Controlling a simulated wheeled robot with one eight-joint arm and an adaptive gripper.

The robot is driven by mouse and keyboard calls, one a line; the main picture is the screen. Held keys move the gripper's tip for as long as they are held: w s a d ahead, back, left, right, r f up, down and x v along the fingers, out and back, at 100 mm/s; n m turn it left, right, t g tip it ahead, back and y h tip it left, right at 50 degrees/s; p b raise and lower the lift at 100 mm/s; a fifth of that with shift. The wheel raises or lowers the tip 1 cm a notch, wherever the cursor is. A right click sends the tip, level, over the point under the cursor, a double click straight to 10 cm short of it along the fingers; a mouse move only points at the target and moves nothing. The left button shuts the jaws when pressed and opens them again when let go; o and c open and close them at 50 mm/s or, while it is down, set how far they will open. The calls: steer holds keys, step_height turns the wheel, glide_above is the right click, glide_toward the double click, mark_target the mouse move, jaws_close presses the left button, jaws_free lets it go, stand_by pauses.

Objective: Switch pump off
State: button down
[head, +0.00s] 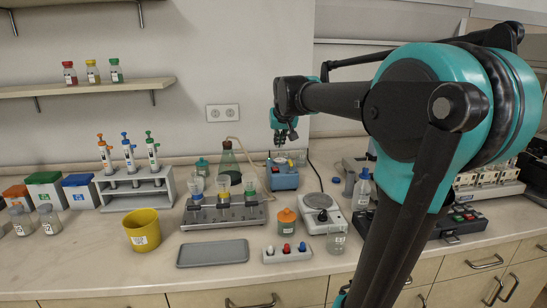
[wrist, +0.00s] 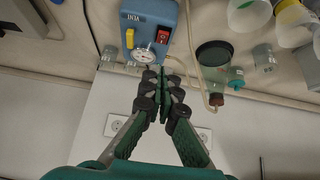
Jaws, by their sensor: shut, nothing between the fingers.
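The pump, a blue box (head: 285,181), stands at the back of the bench beside the green flask. In the wrist view the pump (wrist: 150,9) is at the top, with a red switch (wrist: 163,36), a yellow part (wrist: 132,38) and a round gauge (wrist: 145,54). I cannot tell the switch's position. My gripper (head: 287,135) is above the pump in the head view, with its fingers shut and empty. In the wrist view the fingertips (wrist: 165,84) point toward the gauge and the switch side; I cannot tell whether they touch the pump.
A green flask (head: 229,166) with a tube stands left of the pump. A grey rack with funnels (head: 224,214) and a white hotplate (head: 322,215) are in front. A wall socket (head: 222,113) is behind. A grey tray (head: 212,253) lies nearer the front edge.

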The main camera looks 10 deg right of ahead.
steer(key=w, duration=0.1)
glide_above(276, 173)
steer(key=w, duration=0.1)
step_height(276, 173, down, 8)
steer(key=shift+r, duration=0.1)
steer(key=shift+s+f, duration=0.15)
steer(key=shift+f, duration=0.4)
steer(key=shift+s+f, duration=0.15)
steer(key=shift+f, duration=0.35)
steer(key=shift+s+f, duration=0.1)
steer(key=shift+f, duration=0.55)
